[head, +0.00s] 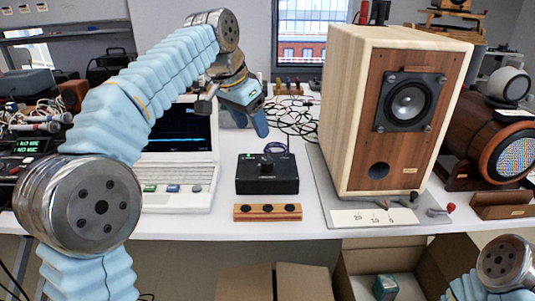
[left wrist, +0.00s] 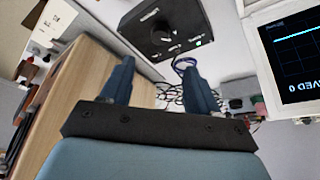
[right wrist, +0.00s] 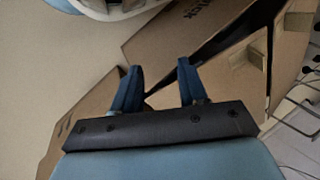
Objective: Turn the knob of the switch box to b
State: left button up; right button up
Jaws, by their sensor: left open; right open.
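The black switch box (head: 267,178) stands on the white table right of the laptop, its round knob (head: 267,164) on top. In the left wrist view the box (left wrist: 136,25) lies beyond my fingertips, its knob (left wrist: 161,37) in the middle. A small green light shows near one label; the lettering and the knob's exact setting are too small to read. My left gripper (head: 251,119) is open and empty, above and behind the box, apart from it; its fingers also show in the left wrist view (left wrist: 157,68). My right gripper (right wrist: 158,68) is open and empty over cardboard boxes.
A tall wooden speaker (head: 347,120) stands on a grey plate right of the box. A laptop (head: 178,185) is on the left. A wooden strip with dark round holes (head: 267,212) lies in front of the box. Cables lie behind. Open cardboard boxes (head: 305,281) stand below the table edge.

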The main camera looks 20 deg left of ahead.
aim_at(267, 161)
pick_arm(q)
jog(key=x, duration=1.2)
jog(key=shift+f, duration=0.15)
jog(key=shift+c, duration=0.3)
jog(key=c, duration=1)
